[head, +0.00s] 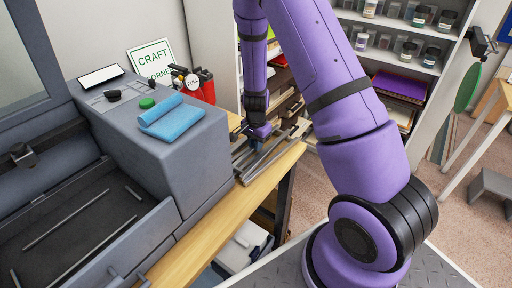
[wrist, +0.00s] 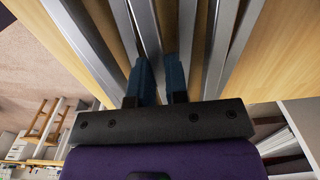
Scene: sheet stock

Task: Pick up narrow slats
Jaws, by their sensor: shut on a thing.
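In the wrist view, one slat (wrist: 149,30) runs away between the two blue fingers of my gripper (wrist: 160,72). My gripper is shut on that slat, low over the bench. Other slats lie close by on the left (wrist: 83,38) and on the right (wrist: 218,45). In the head view, my gripper (head: 261,132) is small and partly hidden at the slats, so its grip does not show there.
Shelves with jars (head: 432,55) stand at the back.

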